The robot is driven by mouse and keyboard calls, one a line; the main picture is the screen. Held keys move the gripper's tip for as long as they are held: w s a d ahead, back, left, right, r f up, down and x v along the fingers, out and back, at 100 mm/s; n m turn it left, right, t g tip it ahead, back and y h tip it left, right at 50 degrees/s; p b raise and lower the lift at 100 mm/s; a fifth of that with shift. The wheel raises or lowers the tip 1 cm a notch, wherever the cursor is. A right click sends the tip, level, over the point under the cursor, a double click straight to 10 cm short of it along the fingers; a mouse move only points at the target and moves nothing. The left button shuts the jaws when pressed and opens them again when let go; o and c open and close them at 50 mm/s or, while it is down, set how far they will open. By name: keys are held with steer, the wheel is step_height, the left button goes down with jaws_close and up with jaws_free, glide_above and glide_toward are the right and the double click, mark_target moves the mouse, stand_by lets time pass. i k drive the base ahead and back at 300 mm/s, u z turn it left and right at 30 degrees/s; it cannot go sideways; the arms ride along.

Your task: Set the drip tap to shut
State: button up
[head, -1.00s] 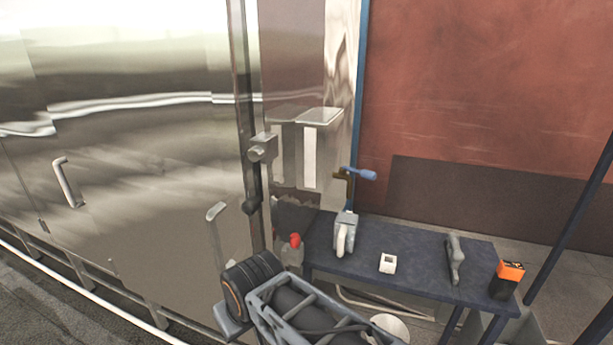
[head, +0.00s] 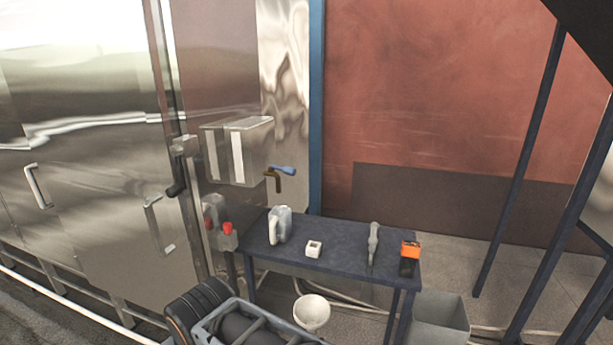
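The drip tap (head: 279,174) is on the shiny metal panel, above the back left of the dark table. My gripper is not in view. Only a dark link of my own arm shows at the bottom edge, well below the tap and apart from it.
The dark table (head: 345,256) holds a grey jug (head: 280,225), a small white box (head: 313,248), a grey hand tool (head: 373,243) and an orange-black item (head: 409,257). A white bowl (head: 312,312) sits below. A grey bin (head: 440,318) stands right.

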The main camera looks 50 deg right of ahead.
mark_target(290, 171)
steer(key=z, duration=1.2)
